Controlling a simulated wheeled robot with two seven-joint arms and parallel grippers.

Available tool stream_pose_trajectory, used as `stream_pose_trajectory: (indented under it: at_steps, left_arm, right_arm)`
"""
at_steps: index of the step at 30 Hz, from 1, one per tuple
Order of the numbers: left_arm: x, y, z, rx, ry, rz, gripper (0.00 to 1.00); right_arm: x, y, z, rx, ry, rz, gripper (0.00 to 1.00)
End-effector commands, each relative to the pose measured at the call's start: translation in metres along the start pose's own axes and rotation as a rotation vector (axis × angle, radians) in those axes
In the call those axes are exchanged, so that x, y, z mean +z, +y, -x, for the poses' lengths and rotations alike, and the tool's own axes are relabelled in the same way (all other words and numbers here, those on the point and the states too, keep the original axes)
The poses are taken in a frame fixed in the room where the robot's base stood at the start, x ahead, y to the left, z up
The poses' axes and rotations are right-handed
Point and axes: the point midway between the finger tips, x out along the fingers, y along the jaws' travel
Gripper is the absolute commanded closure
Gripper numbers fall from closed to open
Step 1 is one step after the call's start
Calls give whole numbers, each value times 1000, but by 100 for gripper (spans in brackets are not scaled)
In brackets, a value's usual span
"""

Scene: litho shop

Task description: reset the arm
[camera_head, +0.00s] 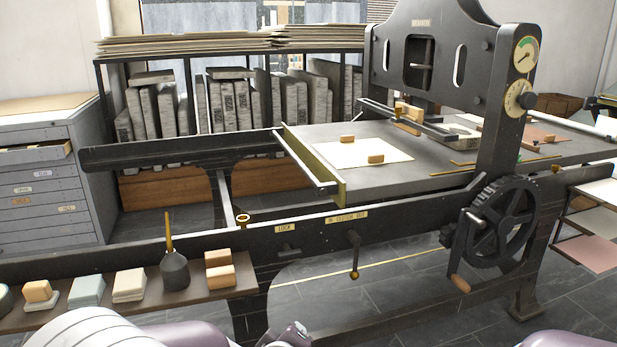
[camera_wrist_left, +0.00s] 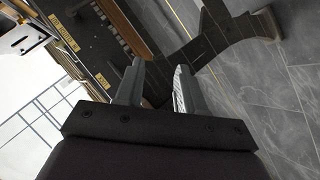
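My left gripper (camera_wrist_left: 159,66) shows in the left wrist view with its two grey fingers apart and nothing between them. It points toward the dark press frame and the grey tiled floor, and no contact with the press shows. In the head view, white and purple parts of my left arm (camera_head: 95,330) come in at the bottom left. A purple part of my right arm (camera_head: 570,339) shows at the bottom right edge. My right gripper is out of view.
The dark press (camera_head: 400,220) fills the middle, with a spoked handwheel (camera_head: 497,222) and a small hanging lever (camera_head: 354,255). A narrow shelf (camera_head: 125,303) at the left bears several blocks and a dark pot (camera_head: 174,270). Open floor shows below the press.

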Motion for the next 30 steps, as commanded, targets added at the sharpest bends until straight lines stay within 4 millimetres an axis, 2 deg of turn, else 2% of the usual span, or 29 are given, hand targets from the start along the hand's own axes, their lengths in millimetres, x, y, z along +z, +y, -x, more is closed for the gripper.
stream_pose_trajectory:
  at_steps: [1,5,9,11,12,13,17,20,23,24,27,30]
  left_arm:
    - [-10,-11,10,-51,-63,-84,62]
    - [-19,-71,52,-220,-326,-394,62]
    - [-29,-140,119,-386,-625,-673,62]
    - [-33,-166,151,-448,-751,-764,62]
    - [-43,-166,174,-472,-809,-806,62]
    - [-55,-145,185,-466,-803,-806,62]
    - [-86,-100,218,-464,-801,-804,62]
    - [-114,-61,248,-464,-800,-803,62]
    - [-146,-16,282,-463,-800,-802,62]
    - [-159,2,296,-463,-800,-802,62]
    - [-188,43,326,-463,-800,-801,62]
    - [-208,70,347,-463,-800,-801,62]
  right_arm:
    - [-1,0,11,0,0,0,100]
    - [-3,0,27,0,0,0,100]
    - [-5,0,40,0,0,0,100]
    - [-5,0,46,0,0,0,100]
    - [-7,0,63,0,-2,0,100]
    - [-10,0,89,0,-3,0,100]
    - [-19,0,153,0,1,0,100]
    - [-25,0,209,0,0,0,100]
    - [-32,-1,273,0,0,0,100]
    - [-36,-1,300,0,0,0,100]
    - [-43,-1,358,0,1,0,100]
    - [-47,-1,397,0,1,0,100]
